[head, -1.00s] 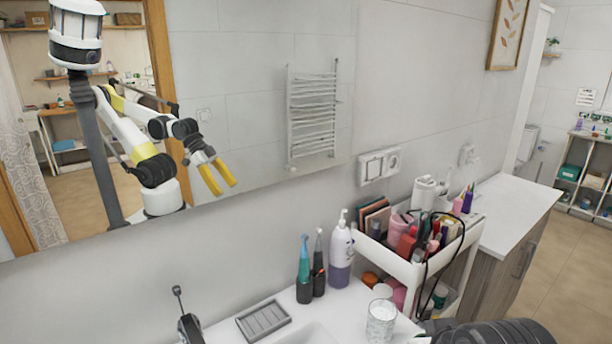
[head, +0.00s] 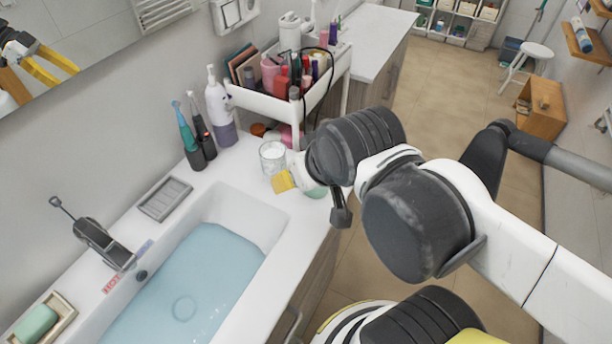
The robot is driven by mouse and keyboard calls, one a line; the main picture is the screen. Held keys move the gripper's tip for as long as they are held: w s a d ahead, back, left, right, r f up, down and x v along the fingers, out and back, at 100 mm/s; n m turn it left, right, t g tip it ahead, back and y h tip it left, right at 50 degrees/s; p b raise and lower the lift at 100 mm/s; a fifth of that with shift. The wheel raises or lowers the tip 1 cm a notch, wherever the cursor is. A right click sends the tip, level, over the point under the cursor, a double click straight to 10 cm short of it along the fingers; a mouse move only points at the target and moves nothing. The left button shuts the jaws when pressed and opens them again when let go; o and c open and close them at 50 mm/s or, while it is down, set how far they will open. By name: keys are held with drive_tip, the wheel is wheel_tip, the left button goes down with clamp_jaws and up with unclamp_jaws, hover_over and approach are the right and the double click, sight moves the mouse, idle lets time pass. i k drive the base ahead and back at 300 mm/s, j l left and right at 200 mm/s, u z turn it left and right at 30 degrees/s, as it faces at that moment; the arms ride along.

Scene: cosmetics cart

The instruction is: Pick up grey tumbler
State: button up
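A clear, greyish glass tumbler (head: 272,157) stands upright on the white counter by the far right corner of the sink. My gripper (head: 284,181) is just in front of it in the picture, low over the counter edge. One yellow fingertip shows, overlapping the area just below the glass; I cannot tell whether it touches. The rest of the gripper is hidden behind my wrist. In the mirror at the upper left, its two yellow fingers show spread apart with nothing between them.
A white cart (head: 265,100) full of cosmetics stands behind the glass. A soap pump bottle (head: 219,108) and two electric toothbrushes (head: 198,140) stand to its left. A grey soap dish (head: 165,198) and the water-filled sink (head: 195,285) lie nearer.

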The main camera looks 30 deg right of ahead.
sight(273, 154)
drive_tip(key=u, duration=1.4)
drive_tip(key=z, duration=1.45)
drive_tip(key=k+z, duration=0.5)
drive_tip(key=z, duration=0.2)
drive_tip(key=k+l+z, duration=0.2)
drive_tip(key=z, duration=0.2)
